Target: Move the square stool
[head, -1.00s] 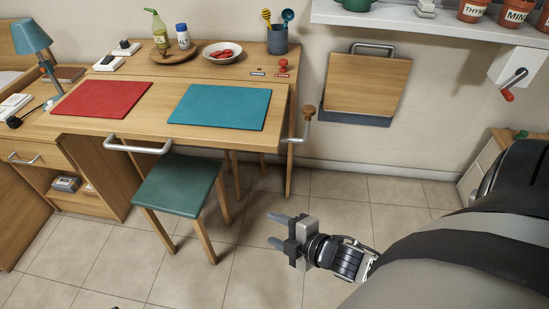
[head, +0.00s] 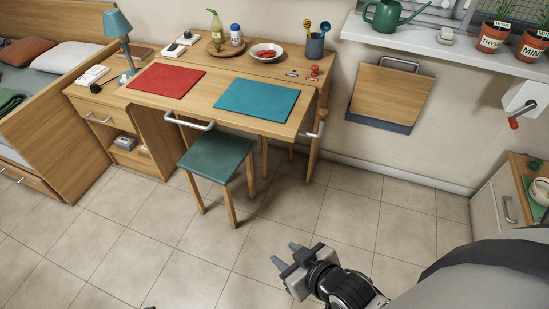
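The square stool (head: 216,158) has a green seat and wooden legs. It stands upright on the tiled floor at the front of the wooden desk (head: 248,122), with its back part close to or under the desk's front edge. My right gripper (head: 284,254) is open and empty, its two grey fingers apart. It is in front of the stool and to its right in the picture, with a clear gap between them. A small dark tip at the bottom edge may be part of my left gripper; its state does not show.
A metal handle (head: 190,122) juts from the desk front above the stool. A cabinet (head: 115,125) stands left of the desk and a bed (head: 45,110) beyond it. A low cabinet (head: 505,202) stands at the right. The floor before the stool is clear.

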